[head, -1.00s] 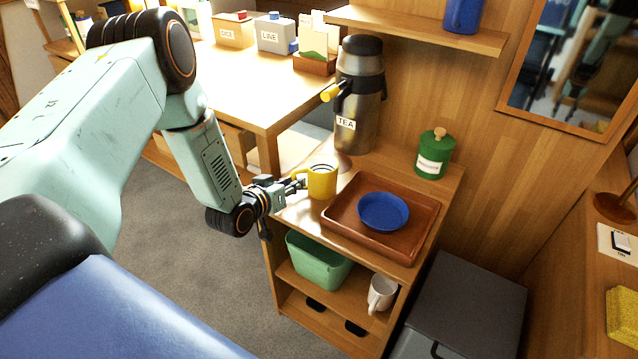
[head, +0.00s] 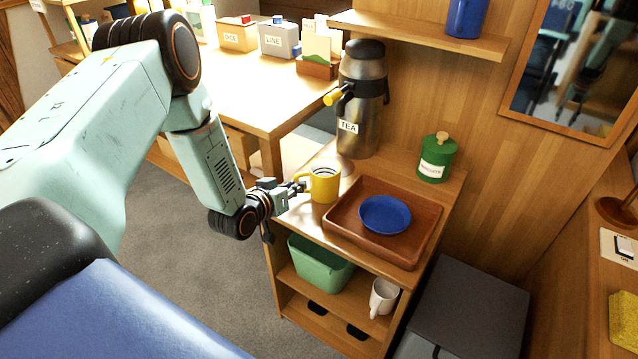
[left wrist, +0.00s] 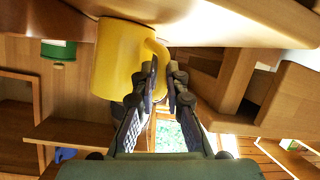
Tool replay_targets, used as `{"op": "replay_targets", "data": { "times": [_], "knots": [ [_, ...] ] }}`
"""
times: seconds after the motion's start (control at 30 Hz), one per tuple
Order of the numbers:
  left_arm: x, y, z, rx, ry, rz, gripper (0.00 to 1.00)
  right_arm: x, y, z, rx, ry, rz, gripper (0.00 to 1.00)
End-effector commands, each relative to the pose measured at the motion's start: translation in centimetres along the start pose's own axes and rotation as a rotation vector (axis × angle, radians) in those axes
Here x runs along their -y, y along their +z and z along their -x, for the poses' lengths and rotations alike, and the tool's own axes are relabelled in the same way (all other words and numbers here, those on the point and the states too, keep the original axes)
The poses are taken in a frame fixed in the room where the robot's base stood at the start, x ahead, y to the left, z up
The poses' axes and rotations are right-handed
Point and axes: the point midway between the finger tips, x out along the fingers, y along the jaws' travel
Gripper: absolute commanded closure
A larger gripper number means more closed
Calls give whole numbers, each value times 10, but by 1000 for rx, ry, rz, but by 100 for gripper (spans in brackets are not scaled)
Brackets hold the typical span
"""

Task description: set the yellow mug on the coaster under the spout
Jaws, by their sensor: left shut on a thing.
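The yellow mug (head: 324,185) stands upright at the left edge of the cabinet top, left of the brown tray. My left gripper (head: 299,187) is shut on its handle. In the left wrist view the fingers (left wrist: 165,80) close around the handle of the yellow mug (left wrist: 118,62). The steel tea urn (head: 362,105) stands behind the mug, with a yellow spout (head: 334,96) pointing left. A small pale round patch at the urn's foot, behind the mug, may be the coaster (head: 345,163); it is partly hidden. My right gripper is not in view.
A brown tray (head: 345,238) holding a blue bowl (head: 385,214) takes up the cabinet's front right. A green canister (head: 436,160) stands at the back right. The shelf below holds a green bin (head: 318,264) and a white mug (head: 383,297). A wall shelf (head: 420,36) hangs above.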

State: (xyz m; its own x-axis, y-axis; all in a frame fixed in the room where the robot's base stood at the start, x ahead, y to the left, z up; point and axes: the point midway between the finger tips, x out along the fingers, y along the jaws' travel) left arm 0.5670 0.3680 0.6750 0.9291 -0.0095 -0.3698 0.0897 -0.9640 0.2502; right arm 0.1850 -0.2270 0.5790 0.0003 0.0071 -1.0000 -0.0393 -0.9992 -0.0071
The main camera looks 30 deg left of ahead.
Motion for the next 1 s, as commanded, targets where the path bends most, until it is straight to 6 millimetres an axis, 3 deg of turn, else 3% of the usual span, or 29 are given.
{"op": "replay_targets", "data": {
  "times": [0.17, 0.63, 0.8, 1.0],
  "knots": [
    [-1, -5, 1, -2, 0, 0, 100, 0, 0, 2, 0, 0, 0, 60],
    [-21, -80, 32, -5, 0, 2, 100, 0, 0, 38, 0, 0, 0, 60],
    [-24, -90, 37, -2, -1, 1, 100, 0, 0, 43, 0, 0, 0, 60],
    [-25, -87, 37, 1, 2, -1, 100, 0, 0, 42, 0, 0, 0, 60]
  ]
}}
